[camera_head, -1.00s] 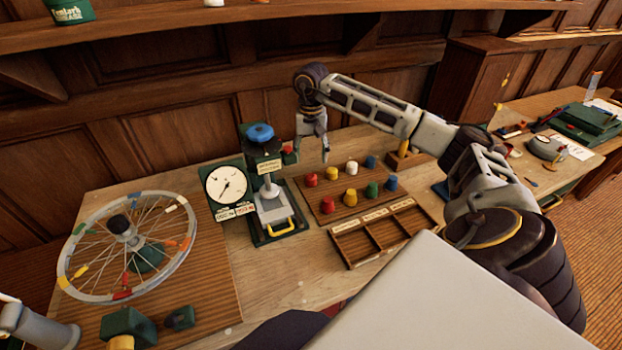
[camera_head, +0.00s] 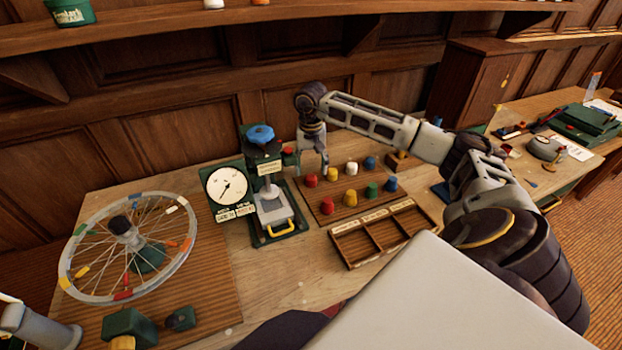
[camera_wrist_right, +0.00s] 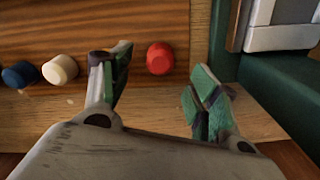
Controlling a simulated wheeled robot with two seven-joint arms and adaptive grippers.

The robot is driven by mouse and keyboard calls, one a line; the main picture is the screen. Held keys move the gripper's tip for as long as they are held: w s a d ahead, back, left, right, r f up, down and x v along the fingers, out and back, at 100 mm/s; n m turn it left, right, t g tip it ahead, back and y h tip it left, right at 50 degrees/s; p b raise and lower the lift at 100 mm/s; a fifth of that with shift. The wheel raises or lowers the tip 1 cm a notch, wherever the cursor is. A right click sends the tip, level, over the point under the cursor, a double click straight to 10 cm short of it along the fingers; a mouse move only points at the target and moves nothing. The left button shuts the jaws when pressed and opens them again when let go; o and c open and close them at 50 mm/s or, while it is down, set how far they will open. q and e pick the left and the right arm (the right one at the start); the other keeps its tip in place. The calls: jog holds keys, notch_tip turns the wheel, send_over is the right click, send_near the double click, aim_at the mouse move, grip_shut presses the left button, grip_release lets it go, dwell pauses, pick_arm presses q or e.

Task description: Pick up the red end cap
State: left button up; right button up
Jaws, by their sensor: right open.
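A red end cap (camera_head: 311,180) stands at the back left corner of a striped wooden board (camera_head: 318,217). A second red cap (camera_head: 326,205) stands in front of it. My right gripper (camera_head: 313,168) is open and empty, just above and behind the back red cap. In the right wrist view that red cap (camera_wrist_right: 160,58) shows beyond and between the open fingers (camera_wrist_right: 158,95), apart from both. My left gripper is not in view.
White (camera_head: 351,168), yellow (camera_head: 350,198), green (camera_head: 372,190) and blue caps (camera_head: 390,184) share the board. A divided wooden tray (camera_head: 347,262) lies in front. A green press (camera_head: 268,190) with a dial stands close on the left. A spoked wheel (camera_head: 75,285) is farther left.

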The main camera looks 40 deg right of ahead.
aim_at(311, 176)
jog(key=shift+f, duration=0.45)
notch_tip(311, 176, down, 2)
jog(key=shift+f, duration=0.45)
jog(key=c, duration=1)
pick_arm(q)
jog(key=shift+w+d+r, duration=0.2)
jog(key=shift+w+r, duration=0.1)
pick_arm(e)
jog(key=shift+c, duration=0.3)
